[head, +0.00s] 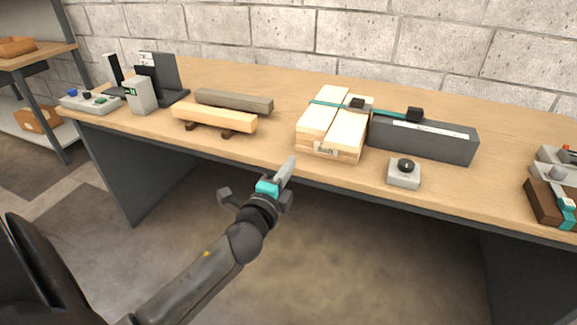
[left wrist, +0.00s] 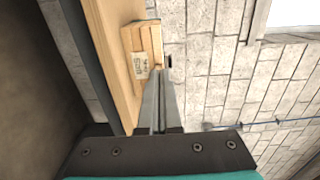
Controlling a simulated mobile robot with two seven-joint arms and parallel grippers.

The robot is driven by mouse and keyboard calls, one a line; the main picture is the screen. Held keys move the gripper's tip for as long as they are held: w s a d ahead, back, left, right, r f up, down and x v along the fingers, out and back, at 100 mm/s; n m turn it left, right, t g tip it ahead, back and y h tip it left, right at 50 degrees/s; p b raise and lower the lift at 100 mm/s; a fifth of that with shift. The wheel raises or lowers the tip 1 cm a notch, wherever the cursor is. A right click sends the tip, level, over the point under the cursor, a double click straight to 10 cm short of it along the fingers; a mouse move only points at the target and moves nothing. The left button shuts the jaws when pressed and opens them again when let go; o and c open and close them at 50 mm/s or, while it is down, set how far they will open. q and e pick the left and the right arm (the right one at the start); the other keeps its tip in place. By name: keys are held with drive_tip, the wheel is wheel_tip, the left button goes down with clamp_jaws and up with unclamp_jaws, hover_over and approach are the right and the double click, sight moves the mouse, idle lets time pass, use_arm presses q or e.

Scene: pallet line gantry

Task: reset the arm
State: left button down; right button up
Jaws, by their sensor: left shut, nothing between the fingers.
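My left gripper (head: 288,168) is in the head view, in front of the workbench's front edge, with its arm coming in from the lower left. Its fingers are together and nothing is between them. They also show shut in the left wrist view (left wrist: 160,85), pointing toward the labelled wooden pallet block (left wrist: 146,50). That strapped block (head: 318,140) lies on the bench beyond the fingertips, with a teal strap over it. The gripper looks apart from it. My right gripper is not in view.
The workbench (head: 270,165) runs across the view. On it are a wooden beam (head: 214,118), a grey beam (head: 235,101), a dark grey box (head: 424,139), a black-knobbed unit (head: 404,175) and a button box (head: 88,102). A shelf (head: 35,58) stands at left. Floor below is clear.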

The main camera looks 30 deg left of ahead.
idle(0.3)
use_arm(q)
drive_tip(key=s+d+f+n+g+h+p, duration=0.1)
drive_tip(key=s+f+n+g, duration=0.3)
drive_tip(key=f, duration=1.1)
drive_tip(key=s+d+f+n+g+h+p, duration=0.15)
drive_tip(key=s+f+g, duration=0.35)
drive_tip(key=f, duration=0.9)
drive_tip(key=s+d+f+n+g, duration=0.1)
drive_tip(key=s+f+n+g, duration=0.1)
drive_tip(key=s+f, duration=0.3)
drive_tip(key=s+d+f+n+g, duration=0.2)
drive_tip(key=s+f, duration=0.4)
drive_tip(key=s, duration=0.7)
drive_tip(key=s+d+f+n+g+p, duration=0.1)
drive_tip(key=s+f, duration=0.4)
drive_tip(key=s, duration=0.5)
drive_tip(key=d+n+g+h, duration=0.1)
drive_tip(key=n, duration=0.1)
drive_tip(key=shift+d+f+n, duration=0.15)
drive_tip(key=shift+f+n, duration=0.2)
drive_tip(key=shift+f, duration=0.05)
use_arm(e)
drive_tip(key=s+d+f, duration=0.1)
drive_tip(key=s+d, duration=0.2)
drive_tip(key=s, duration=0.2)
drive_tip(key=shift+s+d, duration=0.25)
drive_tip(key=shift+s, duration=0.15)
